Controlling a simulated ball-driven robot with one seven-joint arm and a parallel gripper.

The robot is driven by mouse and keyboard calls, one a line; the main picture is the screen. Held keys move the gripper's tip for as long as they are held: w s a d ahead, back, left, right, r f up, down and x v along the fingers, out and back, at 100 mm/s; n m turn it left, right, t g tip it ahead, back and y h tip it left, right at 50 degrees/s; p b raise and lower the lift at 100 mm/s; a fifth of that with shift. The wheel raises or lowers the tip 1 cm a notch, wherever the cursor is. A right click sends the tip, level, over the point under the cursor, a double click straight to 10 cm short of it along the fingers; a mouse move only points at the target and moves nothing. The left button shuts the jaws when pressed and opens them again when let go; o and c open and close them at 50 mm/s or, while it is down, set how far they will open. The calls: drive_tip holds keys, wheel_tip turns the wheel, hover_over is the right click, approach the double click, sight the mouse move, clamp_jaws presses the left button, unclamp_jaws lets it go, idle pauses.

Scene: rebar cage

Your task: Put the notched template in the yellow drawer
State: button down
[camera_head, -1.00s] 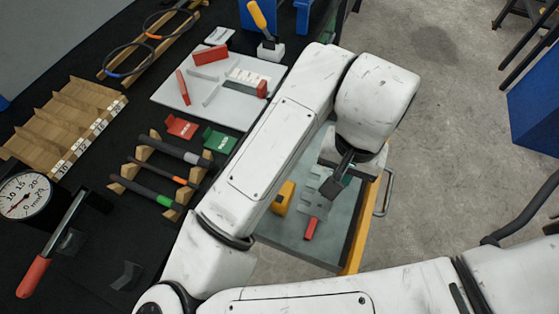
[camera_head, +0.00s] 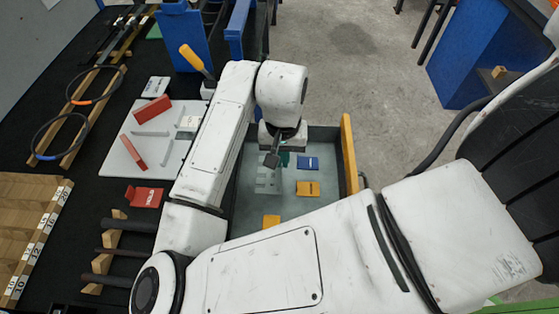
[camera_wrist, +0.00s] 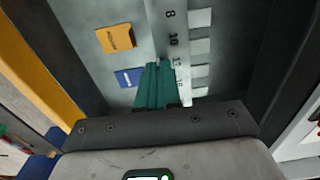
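The notched template (camera_head: 267,182) is a pale grey strip with square teeth along one side. In the wrist view the template (camera_wrist: 172,40) is large, with numbers along it and its teeth to the right. My gripper (camera_head: 271,160) is over the open drawer; its teal fingers (camera_wrist: 156,84) are close together on the template's spine at its near end. The template appears above the drawer floor; the exact gap is unclear. The yellow drawer (camera_head: 348,150) is open, with a yellow front panel and a grey inside. My arm hides its left side.
In the drawer lie a blue tag (camera_head: 308,163), a yellow tag (camera_head: 307,189) and another yellow tag (camera_head: 271,221). To the left is a dark bench with a white board (camera_head: 130,150), a red holder (camera_head: 144,197) and a wooden rack (camera_head: 22,230). A blue cabinet (camera_head: 470,60) stands at the right.

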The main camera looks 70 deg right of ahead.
drive_tip(key=d+f, duration=0.1)
drive_tip(key=w+d+f, duration=0.1)
drive_tip(key=f, duration=0.2)
drive_tip(key=shift+w+d, duration=0.25)
drive_tip(key=shift+d, duration=0.15)
drive_tip(key=shift+d+f, duration=0.1)
drive_tip(key=shift+f, duration=1.5)
drive_tip(key=shift+f, duration=0.1)
drive_tip(key=c, duration=1.3)
unclamp_jaws()
drive_tip(key=shift+c, duration=0.2)
wheel_tip(320, 180, up, 12)
drive_tip(key=shift+r+p, duration=0.1)
drive_tip(key=shift+p, duration=0.3)
